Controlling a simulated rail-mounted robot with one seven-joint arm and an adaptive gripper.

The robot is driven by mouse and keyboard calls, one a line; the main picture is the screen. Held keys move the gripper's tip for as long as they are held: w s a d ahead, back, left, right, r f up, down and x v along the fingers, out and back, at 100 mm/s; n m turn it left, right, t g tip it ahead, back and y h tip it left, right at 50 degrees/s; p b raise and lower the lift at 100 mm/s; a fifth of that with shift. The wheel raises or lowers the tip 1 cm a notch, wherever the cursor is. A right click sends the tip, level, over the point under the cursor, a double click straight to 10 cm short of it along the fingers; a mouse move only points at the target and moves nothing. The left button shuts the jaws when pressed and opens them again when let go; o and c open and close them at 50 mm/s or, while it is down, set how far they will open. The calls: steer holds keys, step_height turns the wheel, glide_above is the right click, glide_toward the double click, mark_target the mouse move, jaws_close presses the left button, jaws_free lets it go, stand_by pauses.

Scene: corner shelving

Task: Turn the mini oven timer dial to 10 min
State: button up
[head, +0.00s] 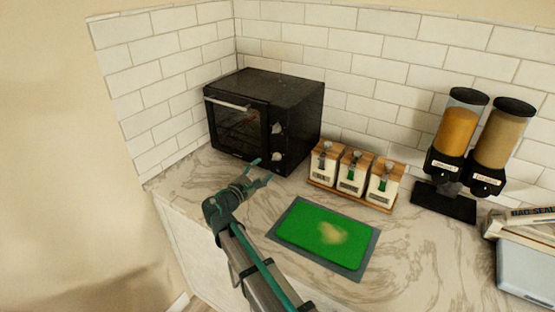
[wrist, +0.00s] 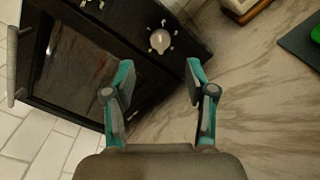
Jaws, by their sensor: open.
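The black mini oven (head: 285,95) stands in the corner against the tiled walls, its door closed with a light handle (head: 228,103) along the top. Two light dials sit on its right front panel, an upper dial (head: 277,128) and a lower dial (head: 276,156). In the wrist view one dial (wrist: 160,40) with white marks around it shows beyond the fingers; which dial it is and its exact setting I cannot tell. My gripper (head: 260,171) is open and empty, in front of the oven's lower right front. In the wrist view its fingers (wrist: 160,75) are spread, apart from the dial.
Three labelled containers in a wooden rack (head: 350,178) stand right of the oven. A green board on a grey tray (head: 362,262) lies in front of them. Two dispensers (head: 470,140) stand farther right. Bare marble counter (head: 425,240) lies between these things.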

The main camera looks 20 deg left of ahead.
mark_target(275, 159)
steer(key=p+x, duration=0.2)
steer(key=x, duration=0.5)
steer(key=shift+w+d, duration=0.1)
steer(key=shift+w, duration=0.2)
jaws_close()
steer(key=m+b, duration=0.2)
steer(key=b, duration=0.4)
steer(key=shift+f, duration=0.1)
jaws_free()
